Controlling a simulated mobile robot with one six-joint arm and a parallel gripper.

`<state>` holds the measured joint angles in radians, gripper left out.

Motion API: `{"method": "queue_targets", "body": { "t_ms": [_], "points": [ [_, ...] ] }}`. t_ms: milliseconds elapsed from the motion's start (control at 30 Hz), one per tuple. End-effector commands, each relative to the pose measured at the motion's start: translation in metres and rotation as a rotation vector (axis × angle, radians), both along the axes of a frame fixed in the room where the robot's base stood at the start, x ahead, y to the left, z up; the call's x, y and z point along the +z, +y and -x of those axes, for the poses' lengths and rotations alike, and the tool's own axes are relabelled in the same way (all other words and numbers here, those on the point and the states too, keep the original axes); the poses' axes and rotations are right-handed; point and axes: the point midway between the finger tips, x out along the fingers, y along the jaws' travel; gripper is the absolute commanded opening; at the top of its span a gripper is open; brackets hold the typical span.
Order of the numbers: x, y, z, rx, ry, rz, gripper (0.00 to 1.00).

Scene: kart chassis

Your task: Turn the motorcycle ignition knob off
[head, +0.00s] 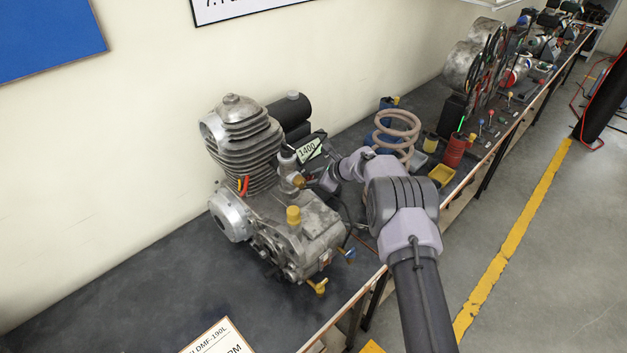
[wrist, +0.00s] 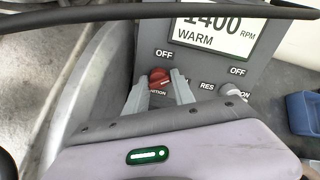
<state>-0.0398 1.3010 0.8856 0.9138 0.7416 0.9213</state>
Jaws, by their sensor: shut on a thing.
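In the wrist view, the red ignition knob (wrist: 160,75) sits on a grey panel (wrist: 215,72) between the two grey fingertips of my gripper (wrist: 162,83). My gripper is shut on the knob, with a finger on each side. The word OFF stands above the knob, and a partly covered IGNITION label is below it. The display (wrist: 215,25) above reads 1400 RPM, WARM. In the head view, my gripper (head: 322,181) reaches the panel beside the engine, and the display (head: 308,150) shows above it. I cannot make out the knob in the head view.
A second, pale knob (wrist: 236,89) with OFF and ON marks is to the right. A black cable crosses the top of the wrist view. The engine (head: 255,180) stands left of my arm on the dark bench (head: 120,270).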

Motion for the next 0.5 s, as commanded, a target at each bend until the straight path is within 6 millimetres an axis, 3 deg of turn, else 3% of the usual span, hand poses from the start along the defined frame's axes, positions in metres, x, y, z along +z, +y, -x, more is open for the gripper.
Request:
{"method": "queue_targets", "body": {
  "t_ms": [500],
  "points": [
    [-0.0071, 0.0008, 0.0006, 0.24, -0.184, 0.186, 0.0]
  ]
}}
